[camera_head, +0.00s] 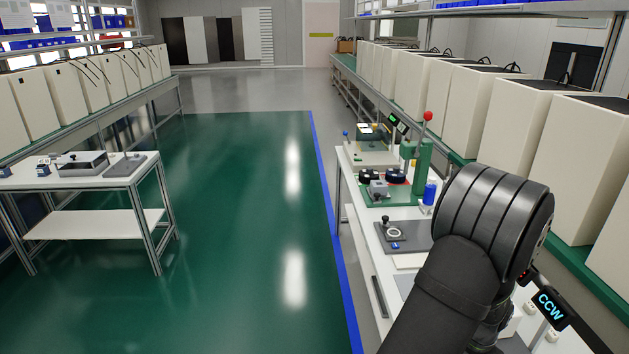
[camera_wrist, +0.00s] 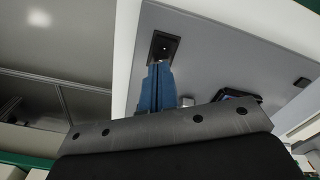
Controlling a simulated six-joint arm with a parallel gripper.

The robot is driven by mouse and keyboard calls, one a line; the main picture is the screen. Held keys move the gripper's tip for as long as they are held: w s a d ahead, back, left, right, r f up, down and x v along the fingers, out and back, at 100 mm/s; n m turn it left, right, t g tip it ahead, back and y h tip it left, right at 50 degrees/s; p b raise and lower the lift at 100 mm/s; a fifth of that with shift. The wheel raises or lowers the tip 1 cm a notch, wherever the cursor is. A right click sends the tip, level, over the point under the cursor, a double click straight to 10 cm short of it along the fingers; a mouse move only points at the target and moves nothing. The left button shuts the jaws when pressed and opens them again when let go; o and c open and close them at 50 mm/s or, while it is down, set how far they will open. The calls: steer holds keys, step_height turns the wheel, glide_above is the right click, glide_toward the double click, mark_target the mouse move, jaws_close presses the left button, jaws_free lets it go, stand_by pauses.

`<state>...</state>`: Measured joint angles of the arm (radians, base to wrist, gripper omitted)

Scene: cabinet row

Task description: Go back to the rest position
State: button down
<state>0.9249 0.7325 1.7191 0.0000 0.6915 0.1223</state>
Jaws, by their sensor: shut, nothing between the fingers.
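My gripper (camera_wrist: 158,68) shows in the wrist view as two blue fingers side by side, shut with nothing between them. The fingertips appear just below a small black square fitting (camera_wrist: 164,47) with a dark recess, on a pale grey surface (camera_wrist: 225,55). I cannot tell whether they touch it. In the head view my dark arm fills the lower right over the right-hand workbench (camera_head: 352,185), and my gripper is hidden behind it.
A black device with a lit "CCW" display (camera_head: 550,308) is beside my arm. The bench holds a green press with a red knob (camera_head: 428,117) and a grey plate (camera_head: 404,236). Tall white cabinets (camera_head: 585,165) line the right. The green floor (camera_head: 235,220) is clear; a small table (camera_head: 130,170) stands left.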

steer(key=a+r+n, duration=0.1)
steer(key=a+r, duration=0.4)
steer(key=r, duration=0.3)
steer(key=a+r+n+t+h, duration=0.1)
steer(key=a+r, duration=0.4)
steer(key=r, duration=0.4)
steer(key=shift+s+a+r+n, duration=0.2)
steer(key=shift+n, duration=0.1)
steer(key=c, duration=2.1)
jaws_free()
